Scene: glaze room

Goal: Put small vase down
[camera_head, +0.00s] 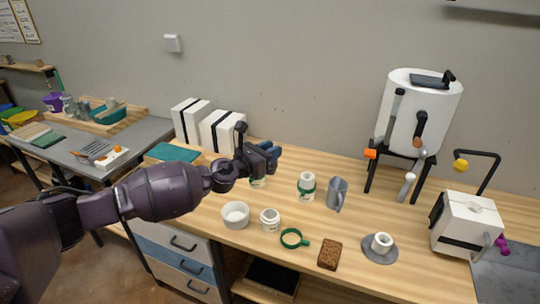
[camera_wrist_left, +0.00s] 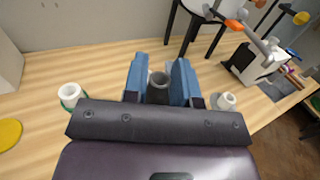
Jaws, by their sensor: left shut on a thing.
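My left gripper (camera_head: 272,155) reaches in from the left over the back middle of the wooden worktable. In the left wrist view its blue fingers (camera_wrist_left: 160,75) are shut on a dark grey small vase (camera_wrist_left: 158,88), whose round open top faces up. In the head view the gripper's own parts hide the vase. Whether its base touches the table cannot be told. My right gripper is in neither view.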

